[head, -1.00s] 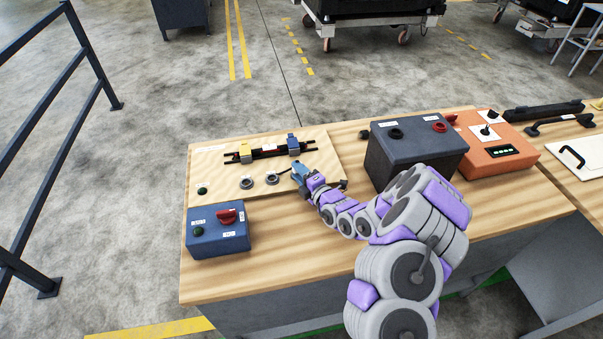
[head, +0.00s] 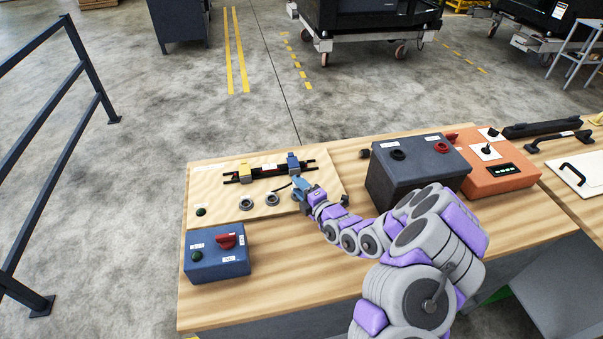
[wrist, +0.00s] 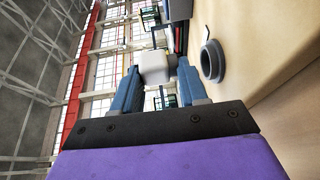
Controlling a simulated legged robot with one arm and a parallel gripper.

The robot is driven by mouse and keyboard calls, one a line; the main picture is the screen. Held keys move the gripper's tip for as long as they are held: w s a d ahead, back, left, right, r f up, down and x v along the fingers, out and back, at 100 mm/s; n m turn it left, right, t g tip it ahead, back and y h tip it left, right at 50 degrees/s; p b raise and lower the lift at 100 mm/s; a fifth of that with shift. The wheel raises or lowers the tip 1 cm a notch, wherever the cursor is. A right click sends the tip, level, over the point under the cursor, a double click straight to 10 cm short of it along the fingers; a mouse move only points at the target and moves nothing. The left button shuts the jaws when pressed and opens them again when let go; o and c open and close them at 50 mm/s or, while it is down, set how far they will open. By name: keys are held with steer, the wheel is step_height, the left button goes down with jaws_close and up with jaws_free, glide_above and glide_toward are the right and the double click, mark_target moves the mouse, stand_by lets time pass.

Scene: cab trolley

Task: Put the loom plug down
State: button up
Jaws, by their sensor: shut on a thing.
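In the wrist view the loom plug (wrist: 154,66) is a pale, whitish block between the two blue fingers of my gripper (wrist: 156,76). The fingers are shut on it. In the head view my gripper (head: 299,186) is over the right part of the pale board, just right of two grey ring sockets (head: 246,202) (head: 272,199). The plug is hard to make out there. A dark cable (head: 282,187) shows near the fingers. One ring socket (wrist: 212,62) is right of the fingers in the wrist view. I cannot tell whether the plug touches the board.
A blue box with a red knob (head: 217,257) is in front. A dark grey box (head: 415,170) and an orange box (head: 498,172) stand to the right.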

steer(key=s+d+r+m+t+h, duration=0.1)
steer(key=s+d+r+m+h, duration=0.1)
steer(key=d+r, duration=0.7)
steer(key=s+d+r+m+t+h, duration=0.1)
steer(key=s+d+r+m+h, duration=0.1)
steer(key=d+r, duration=0.7)
step_height(320, 180, up, 5)
steer(key=shift+d+r+t+h, duration=0.15)
steer(key=shift+t+h, duration=0.25)
steer(key=shift+h, duration=0.4)
